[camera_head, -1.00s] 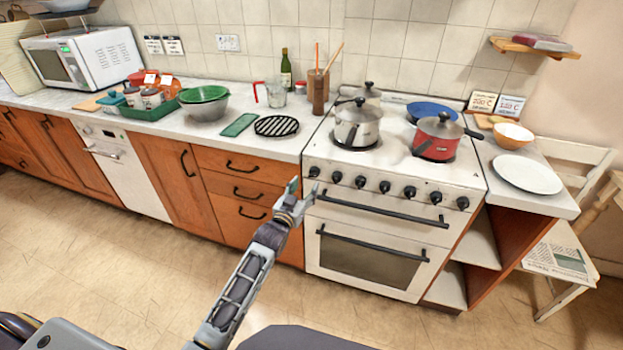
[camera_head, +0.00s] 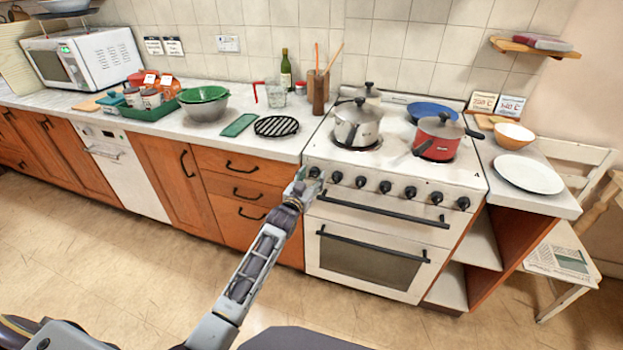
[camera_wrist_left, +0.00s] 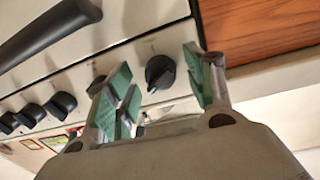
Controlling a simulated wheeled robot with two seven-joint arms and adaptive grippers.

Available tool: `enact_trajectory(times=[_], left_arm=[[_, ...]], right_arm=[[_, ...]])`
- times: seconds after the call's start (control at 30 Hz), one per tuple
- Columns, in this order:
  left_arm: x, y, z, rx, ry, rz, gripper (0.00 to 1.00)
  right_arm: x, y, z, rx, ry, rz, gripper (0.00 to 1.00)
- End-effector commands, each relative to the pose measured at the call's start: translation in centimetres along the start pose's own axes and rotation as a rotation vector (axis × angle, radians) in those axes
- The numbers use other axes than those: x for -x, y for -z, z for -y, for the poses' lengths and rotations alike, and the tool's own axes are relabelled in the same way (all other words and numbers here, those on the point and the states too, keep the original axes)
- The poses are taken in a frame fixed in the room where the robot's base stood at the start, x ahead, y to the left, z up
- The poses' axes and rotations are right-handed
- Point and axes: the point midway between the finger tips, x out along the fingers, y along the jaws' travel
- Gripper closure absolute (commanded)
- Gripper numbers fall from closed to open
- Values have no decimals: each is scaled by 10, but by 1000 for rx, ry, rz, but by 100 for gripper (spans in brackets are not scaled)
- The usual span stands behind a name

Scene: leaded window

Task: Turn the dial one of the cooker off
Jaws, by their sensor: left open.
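The cooker (camera_head: 372,230) is white, with a row of several black dials along its front panel. The leftmost dial (camera_head: 314,172) is by the cooker's left edge; I cannot read which number it bears. My left gripper (camera_head: 305,184) is open at this dial, partly covering the panel corner. In the left wrist view, the dial (camera_wrist_left: 160,72) shows between the two green-padded fingers (camera_wrist_left: 157,80), with a gap on both sides. The neighbouring dial (camera_wrist_left: 97,84) is partly hidden behind one finger. My right gripper is not in view.
A dark handle bar (camera_head: 370,208) runs below the dials, above the oven door. A steel pot (camera_head: 357,125) and a red pot (camera_head: 436,146) stand on the hob. Wooden drawers (camera_head: 235,190) adjoin the cooker on the left. The floor (camera_head: 130,260) in front is clear.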

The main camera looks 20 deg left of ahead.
Motion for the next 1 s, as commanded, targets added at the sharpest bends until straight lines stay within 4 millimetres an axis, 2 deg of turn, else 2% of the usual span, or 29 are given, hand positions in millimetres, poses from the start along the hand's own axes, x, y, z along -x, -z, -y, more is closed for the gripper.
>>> enact_trajectory(times=[0.27,0.63,1.0], left_arm=[[0,0,0,0,0,0,46],[0,0,0,0,0,1,91],[0,0,0,41,0,-2,92]], right_arm=[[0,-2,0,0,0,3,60],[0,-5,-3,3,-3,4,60],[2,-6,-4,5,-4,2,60]])
